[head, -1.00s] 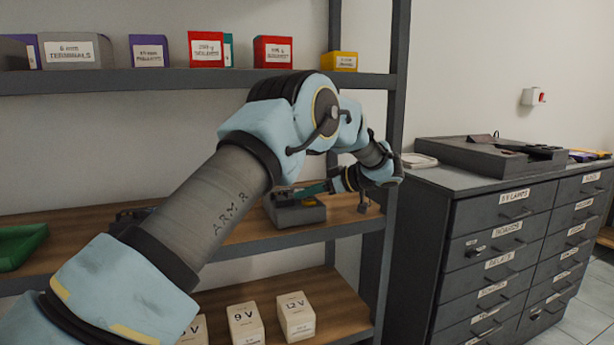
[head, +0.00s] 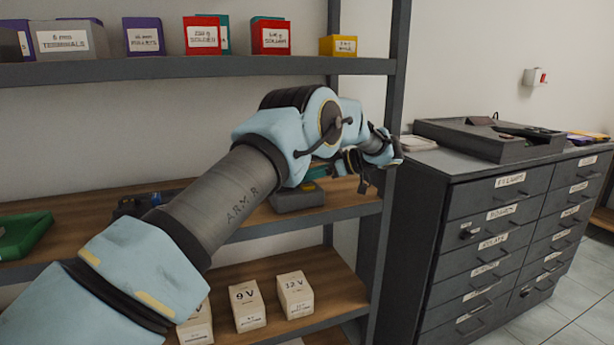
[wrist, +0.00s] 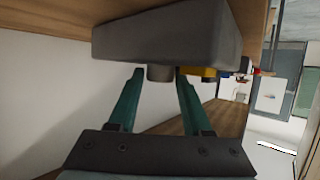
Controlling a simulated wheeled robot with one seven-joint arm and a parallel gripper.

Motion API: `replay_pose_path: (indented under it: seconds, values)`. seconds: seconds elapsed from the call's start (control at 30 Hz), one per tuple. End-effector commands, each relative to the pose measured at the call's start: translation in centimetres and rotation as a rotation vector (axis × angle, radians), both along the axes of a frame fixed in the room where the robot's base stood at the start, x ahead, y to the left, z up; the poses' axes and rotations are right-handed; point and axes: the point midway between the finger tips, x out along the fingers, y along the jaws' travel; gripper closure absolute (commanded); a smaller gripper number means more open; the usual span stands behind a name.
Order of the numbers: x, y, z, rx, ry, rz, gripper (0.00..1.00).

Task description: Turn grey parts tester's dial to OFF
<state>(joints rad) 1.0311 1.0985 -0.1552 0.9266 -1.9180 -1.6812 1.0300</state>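The grey tester (head: 297,199) sits on the middle wooden shelf, partly behind my arm. In the wrist view its grey body (wrist: 165,32) fills the top of the picture. A short grey-brown knob (wrist: 160,73), which looks like the dial, sticks out from it. My gripper (wrist: 159,74) has two teal fingers, spread apart, with the knob showing between their tips and a gap on each side. Whether the tips reach past the knob's end is hard to tell. A yellow part (wrist: 200,72) shows beside the right finger. The dial's markings and setting are not visible.
A shelf upright (head: 391,110) stands close right of my wrist. The upper shelf (head: 180,70) holds labelled boxes. A green tray (head: 22,236) lies at the left of the middle shelf. White boxes (head: 247,305) stand below. A drawer cabinet (head: 510,225) is at the right.

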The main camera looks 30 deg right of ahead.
Motion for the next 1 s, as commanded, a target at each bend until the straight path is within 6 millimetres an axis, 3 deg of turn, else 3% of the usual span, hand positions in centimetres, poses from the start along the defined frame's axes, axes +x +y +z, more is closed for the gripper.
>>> replay_pose_path:
  seconds: [0.37,0.8,1.0]
  values:
    - [-0.3,-0.3,0.1,0.000,0.000,-0.001,0.43]
    - [-5.7,-5.2,3.0,-0.003,-0.002,-0.001,0.43]
    - [-7.0,-6.4,3.9,-0.002,0.000,-0.001,0.43]
